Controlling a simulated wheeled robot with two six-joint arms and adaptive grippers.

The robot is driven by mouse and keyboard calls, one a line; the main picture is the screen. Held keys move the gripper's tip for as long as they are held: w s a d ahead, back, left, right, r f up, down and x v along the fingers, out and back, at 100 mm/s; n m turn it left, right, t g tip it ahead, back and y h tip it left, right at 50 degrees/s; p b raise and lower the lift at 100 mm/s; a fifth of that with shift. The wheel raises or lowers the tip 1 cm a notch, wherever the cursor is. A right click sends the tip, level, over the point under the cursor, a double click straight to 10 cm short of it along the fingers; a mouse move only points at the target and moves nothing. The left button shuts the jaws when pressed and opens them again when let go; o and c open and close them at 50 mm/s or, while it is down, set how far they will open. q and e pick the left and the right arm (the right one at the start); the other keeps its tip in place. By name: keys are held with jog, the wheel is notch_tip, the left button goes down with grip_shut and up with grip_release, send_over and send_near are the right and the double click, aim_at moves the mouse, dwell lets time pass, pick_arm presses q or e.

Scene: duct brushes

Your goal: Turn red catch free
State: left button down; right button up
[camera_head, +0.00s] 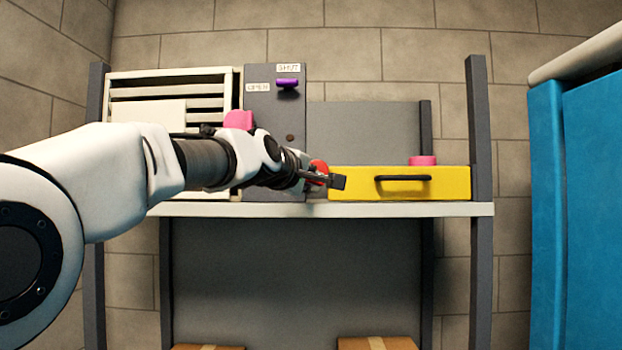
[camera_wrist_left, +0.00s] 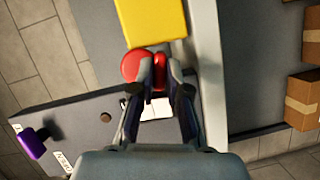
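The red catch (camera_head: 319,165) sits low on the dark grey panel (camera_head: 274,110), right beside the left end of the yellow drawer box (camera_head: 450,184). In the left wrist view it shows as a round red disc (camera_wrist_left: 131,66) with a raised red bar (camera_wrist_left: 160,66). My left gripper (camera_head: 325,178) reaches in from the left in front of it. In the wrist view the two fingertips (camera_wrist_left: 160,72) lie on either side of the red bar and appear to pinch it. The fingers hide part of the disc. My right gripper is in neither view.
A purple handle (camera_head: 287,83) stands on the panel by SHUT and OPEN labels. A white slatted vent (camera_head: 170,78) is left of the panel. Pink pieces show behind my arm (camera_head: 238,119) and on the yellow box (camera_head: 422,160). A blue cabinet (camera_head: 590,190) stands right; cardboard boxes lie below.

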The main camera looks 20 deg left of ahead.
pick_arm(q)
jog(key=n+b, duration=0.1)
jog(key=n+t+b, duration=0.1)
jog(key=b, duration=0.1)
jog(key=shift+f+n, duration=0.3)
jog(key=shift+n, duration=0.1)
jog(key=shift+r, duration=0.15)
jog(key=c, duration=1.2)
grip_release()
